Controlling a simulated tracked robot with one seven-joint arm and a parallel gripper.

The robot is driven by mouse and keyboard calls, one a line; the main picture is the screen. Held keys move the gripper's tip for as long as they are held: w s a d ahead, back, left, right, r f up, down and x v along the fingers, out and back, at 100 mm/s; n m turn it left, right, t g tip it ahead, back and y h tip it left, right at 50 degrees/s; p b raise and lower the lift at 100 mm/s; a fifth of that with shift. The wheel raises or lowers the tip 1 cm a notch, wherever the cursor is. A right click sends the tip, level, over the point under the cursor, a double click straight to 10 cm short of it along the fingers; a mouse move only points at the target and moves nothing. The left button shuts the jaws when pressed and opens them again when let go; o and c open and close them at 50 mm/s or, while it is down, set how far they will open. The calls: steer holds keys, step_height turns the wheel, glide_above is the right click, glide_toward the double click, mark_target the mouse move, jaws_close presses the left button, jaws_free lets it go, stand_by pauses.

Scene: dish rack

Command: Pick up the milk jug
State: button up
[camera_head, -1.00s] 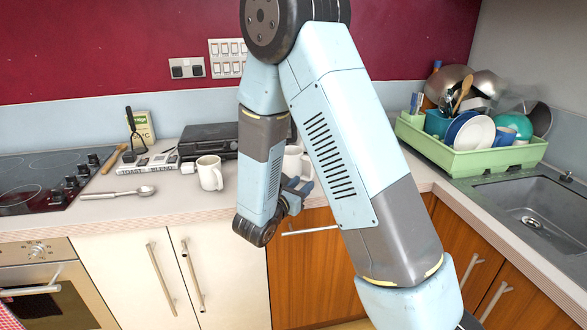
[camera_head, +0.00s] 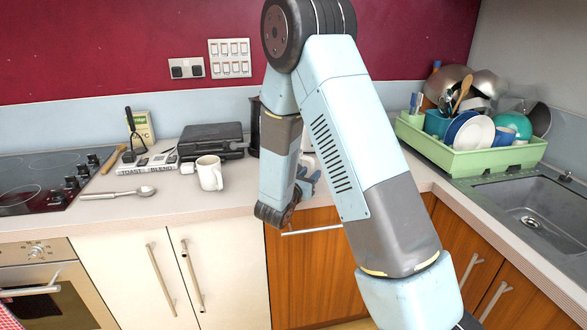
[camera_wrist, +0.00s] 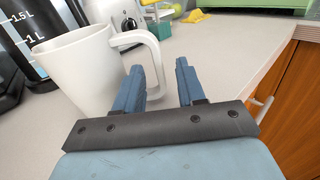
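A white jug (camera_wrist: 82,68) with a large handle stands upright in the left of the wrist view, its handle towards the right. My gripper (camera_wrist: 160,70) is open and empty. Its two blue fingers are low beside the jug, and the handle's outer curve shows between the fingertips; I cannot tell whether they touch it. In the head view my gripper (camera_head: 309,182) is at the counter's front edge, partly behind my arm. A white vessel (camera_head: 310,161) there is mostly hidden by my arm. Another white mug (camera_head: 209,173) stands further left.
A dark container with litre marks (camera_wrist: 28,45) stands left of the jug. A black appliance (camera_head: 211,140) is behind the left mug. A green dish rack (camera_head: 470,158) stands by the sink (camera_head: 535,205) on the right.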

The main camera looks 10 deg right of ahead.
steer(key=x, duration=0.4)
steer(key=shift+w+d+f, duration=0.2)
steer(key=shift+w, duration=0.1)
jaws_close()
stand_by(0.4)
